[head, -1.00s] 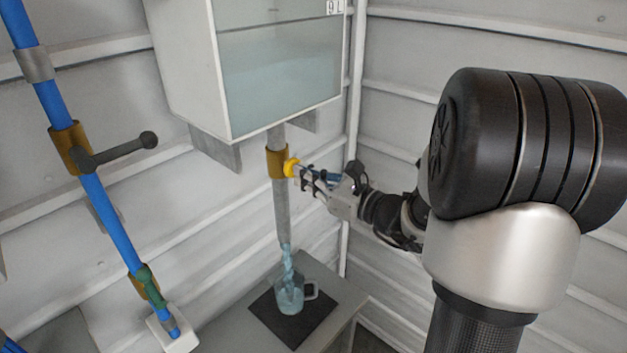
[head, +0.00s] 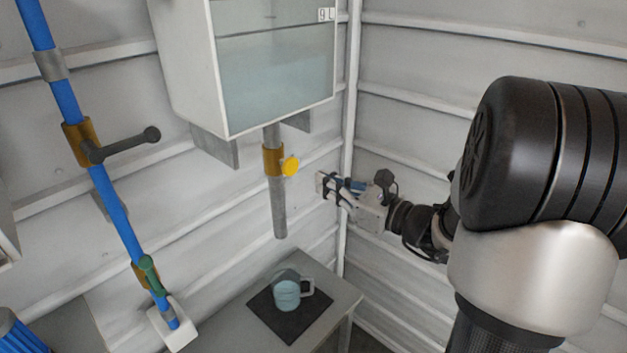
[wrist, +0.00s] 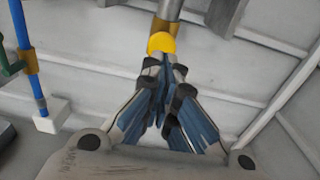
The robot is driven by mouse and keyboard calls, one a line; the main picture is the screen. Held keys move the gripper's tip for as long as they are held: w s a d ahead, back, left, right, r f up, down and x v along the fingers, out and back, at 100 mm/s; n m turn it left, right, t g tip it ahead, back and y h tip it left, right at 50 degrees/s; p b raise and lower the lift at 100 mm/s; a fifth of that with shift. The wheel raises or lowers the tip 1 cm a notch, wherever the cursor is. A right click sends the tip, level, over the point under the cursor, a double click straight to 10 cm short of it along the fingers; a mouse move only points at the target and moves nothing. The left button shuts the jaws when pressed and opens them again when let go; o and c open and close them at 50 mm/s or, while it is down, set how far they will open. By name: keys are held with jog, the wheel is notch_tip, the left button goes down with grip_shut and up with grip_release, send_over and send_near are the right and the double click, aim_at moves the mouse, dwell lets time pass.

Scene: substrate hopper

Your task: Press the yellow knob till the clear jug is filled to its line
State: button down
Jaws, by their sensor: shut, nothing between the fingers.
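The yellow knob (head: 291,166) sits on the brass collar of the grey spout under the tank. It also shows in the wrist view (wrist: 162,43), just beyond my fingertips. My gripper (head: 322,184) is shut and empty, to the right of the knob with a clear gap in the head view. The clear jug (head: 287,291) stands upright on a dark mat below the spout, with bluish liquid in it. Its line is too small to make out. No stream shows between the spout's mouth and the jug.
The tank (head: 275,80) with pale liquid hangs on the wall above the spout. A blue pipe (head: 65,100) with a dark lever (head: 125,146) and a green handle (head: 150,276) runs down the left. The dark mat (head: 262,309) lies on a grey table (head: 338,290).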

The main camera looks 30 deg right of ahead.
jog(key=v, duration=0.5)
jog(key=shift+s+d+f, duration=0.15)
jog(key=shift+d+f, duration=0.1)
jog(key=shift+d, duration=0.05)
jog(key=shift+s, duration=0.1)
dwell(1.0)
